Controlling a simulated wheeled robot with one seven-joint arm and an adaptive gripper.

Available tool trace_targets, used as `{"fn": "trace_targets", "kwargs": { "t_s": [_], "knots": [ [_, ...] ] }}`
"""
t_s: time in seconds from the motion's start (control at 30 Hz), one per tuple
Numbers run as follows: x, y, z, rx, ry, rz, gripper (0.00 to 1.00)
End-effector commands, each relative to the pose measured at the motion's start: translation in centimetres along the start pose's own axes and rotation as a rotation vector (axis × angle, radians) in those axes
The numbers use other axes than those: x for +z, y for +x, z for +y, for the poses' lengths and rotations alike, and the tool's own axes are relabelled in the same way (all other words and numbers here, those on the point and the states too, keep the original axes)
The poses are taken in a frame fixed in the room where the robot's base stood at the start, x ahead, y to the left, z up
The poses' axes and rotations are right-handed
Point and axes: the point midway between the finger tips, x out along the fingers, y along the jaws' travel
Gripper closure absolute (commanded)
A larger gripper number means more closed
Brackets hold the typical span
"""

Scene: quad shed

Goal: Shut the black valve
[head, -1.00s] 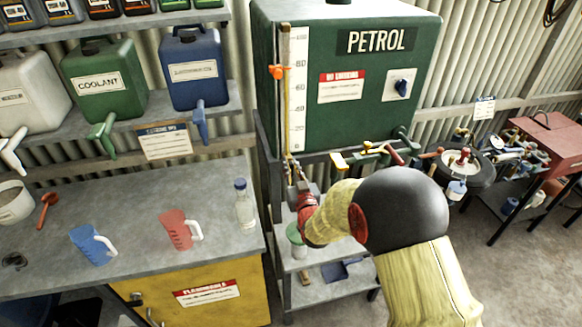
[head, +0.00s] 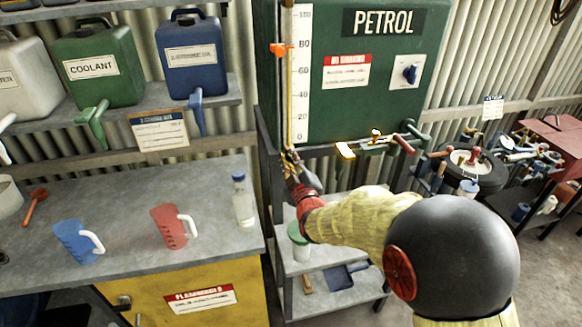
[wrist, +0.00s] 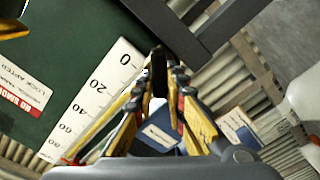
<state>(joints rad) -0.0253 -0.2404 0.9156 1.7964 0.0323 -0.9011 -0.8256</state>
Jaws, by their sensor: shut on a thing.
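The black valve (wrist: 158,76) shows in the wrist view as a dark, narrow handle between my fingertips, near the zero end of the white level scale (wrist: 92,100). My gripper (wrist: 157,90), with yellow fingers, is shut on it. In the head view my gripper (head: 291,160) is at the lower left front edge of the green petrol tank (head: 345,110), just below the scale. The valve is too small and covered there to make out. How far the valve is turned cannot be told.
Yellow, green and red taps (head: 375,146) stick out below the tank, right of my gripper. A clear bottle (head: 243,200), a red jug (head: 170,228) and a blue jug (head: 75,240) stand on the bench to the left. A shelved stand (head: 330,290) is below.

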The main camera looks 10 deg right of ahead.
Motion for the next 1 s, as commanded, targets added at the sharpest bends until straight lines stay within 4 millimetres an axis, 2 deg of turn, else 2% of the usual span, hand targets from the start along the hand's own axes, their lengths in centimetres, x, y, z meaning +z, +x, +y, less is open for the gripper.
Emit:
{"fn": "trace_targets", "kwargs": {
  "t_s": [0.6, 1.0],
  "knots": [
    [0.42, -0.01, -1.05, -0.001, -0.553, 0.0, 1.0],
    [0.45, -0.01, -1.14, -0.001, -0.748, 0.0, 1.0]
  ]
}}
